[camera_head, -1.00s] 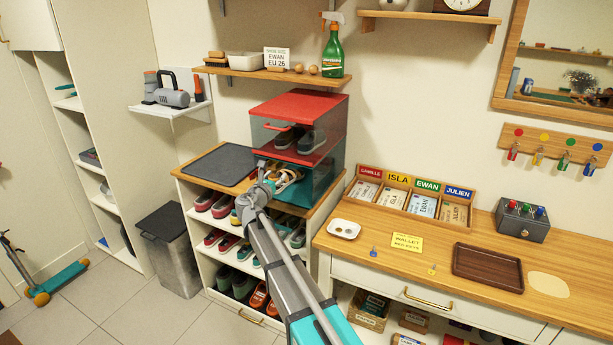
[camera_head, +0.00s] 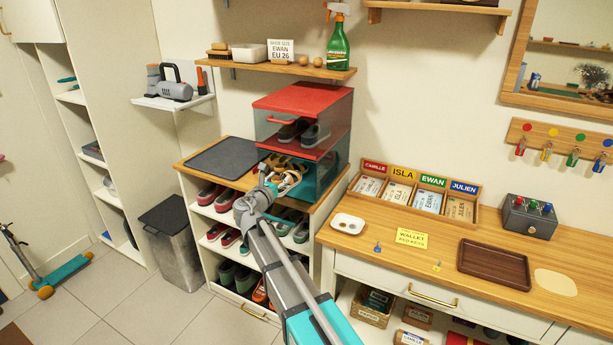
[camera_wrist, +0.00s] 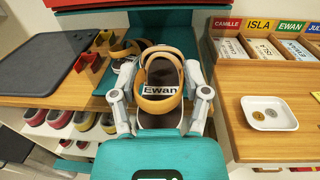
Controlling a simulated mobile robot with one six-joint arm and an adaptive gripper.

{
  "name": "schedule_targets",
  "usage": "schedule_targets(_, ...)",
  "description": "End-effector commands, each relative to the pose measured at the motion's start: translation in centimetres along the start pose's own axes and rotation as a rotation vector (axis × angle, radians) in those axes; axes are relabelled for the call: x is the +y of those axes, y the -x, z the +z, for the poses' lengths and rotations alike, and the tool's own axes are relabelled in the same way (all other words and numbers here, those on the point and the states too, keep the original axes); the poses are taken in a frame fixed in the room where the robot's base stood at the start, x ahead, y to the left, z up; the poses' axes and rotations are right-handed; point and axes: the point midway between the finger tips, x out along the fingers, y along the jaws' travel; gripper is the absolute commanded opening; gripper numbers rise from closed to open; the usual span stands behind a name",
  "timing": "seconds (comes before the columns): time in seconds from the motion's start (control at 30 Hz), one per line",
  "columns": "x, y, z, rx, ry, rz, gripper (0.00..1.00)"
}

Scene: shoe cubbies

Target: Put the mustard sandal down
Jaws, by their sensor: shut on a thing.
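A sandal with mustard-tan straps and a dark insole labelled "Ewan" (camera_wrist: 160,90) is between the fingers of my gripper (camera_wrist: 160,104), which is shut on it. In the head view my gripper (camera_head: 264,190) is at the front of the lower teal box (camera_head: 325,178), above the wooden cabinet top. Another tan-strapped sandal (camera_wrist: 124,50) shows just behind and left of the held one. I cannot tell whether the held sandal touches the box floor or the wood.
A red-lidded box (camera_head: 305,98) with grey shoes sits above the teal box. A dark mat (camera_head: 222,158) lies bare at left. Red and yellow pieces (camera_wrist: 90,66) lie near the held sandal. A white dish (camera_wrist: 268,113) stands on the right counter.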

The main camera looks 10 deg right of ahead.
Motion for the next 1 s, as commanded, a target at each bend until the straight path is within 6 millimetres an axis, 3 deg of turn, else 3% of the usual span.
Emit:
schedule_targets(0.03, -0.7, 1.0, -0.2, -0.002, 0.001, -0.008, 0.10)
schedule_targets(0.2, -1.5, 2.4, -0.3, -0.004, 0.003, -0.025, 0.10)
schedule_targets(0.57, -1.5, 2.4, -0.3, -0.005, 0.004, -0.027, 0.10)
schedule_targets(0.77, -1.5, 1.1, -0.3, -0.005, 0.003, -0.028, 0.10)
schedule_targets(1.0, -1.6, -2.9, -0.3, -0.005, 0.003, -0.028, 0.10)
